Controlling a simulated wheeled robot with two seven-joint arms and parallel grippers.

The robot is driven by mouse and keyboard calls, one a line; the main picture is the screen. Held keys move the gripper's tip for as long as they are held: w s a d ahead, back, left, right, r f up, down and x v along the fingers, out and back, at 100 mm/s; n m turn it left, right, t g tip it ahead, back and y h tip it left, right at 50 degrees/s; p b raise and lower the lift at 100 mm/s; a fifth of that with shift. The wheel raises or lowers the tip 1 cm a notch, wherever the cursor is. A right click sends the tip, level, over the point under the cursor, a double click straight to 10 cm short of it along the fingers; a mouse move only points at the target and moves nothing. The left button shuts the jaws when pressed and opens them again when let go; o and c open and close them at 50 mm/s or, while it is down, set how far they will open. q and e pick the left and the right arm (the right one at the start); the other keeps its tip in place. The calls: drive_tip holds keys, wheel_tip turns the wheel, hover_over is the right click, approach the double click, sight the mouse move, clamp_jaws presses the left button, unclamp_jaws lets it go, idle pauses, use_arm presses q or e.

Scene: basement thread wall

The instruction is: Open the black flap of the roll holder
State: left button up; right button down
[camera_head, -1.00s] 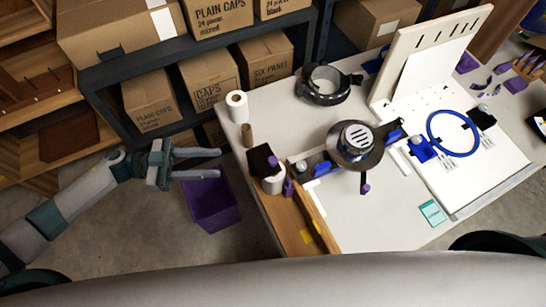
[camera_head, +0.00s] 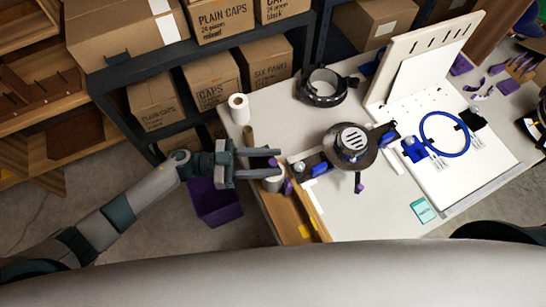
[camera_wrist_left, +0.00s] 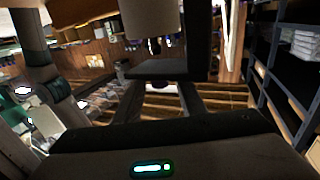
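The roll holder stands at the left edge of the table, with a white roll (camera_head: 272,184) showing below my left gripper (camera_head: 279,162). Its black flap is mostly hidden behind the fingers in the head view, where a small purple tip (camera_head: 272,161) shows between them. In the left wrist view a flat dark plate (camera_wrist_left: 157,69), which looks like the flap, lies at the fingertips, with a pale cylinder (camera_wrist_left: 152,18) above it. My left gripper is open, its fingers apart at the holder. I cannot tell whether they touch the flap. My right gripper is out of view.
A white paper roll (camera_head: 239,108) stands behind the holder. A wooden tray (camera_head: 290,215) lies in front of it, and a round dark device (camera_head: 351,145) is to the right. A purple bin (camera_head: 214,203) is on the floor below my left arm. Shelves with boxes (camera_head: 212,80) stand behind.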

use_arm(q)
drive_tip(key=shift+d, duration=0.55)
clamp_jaws()
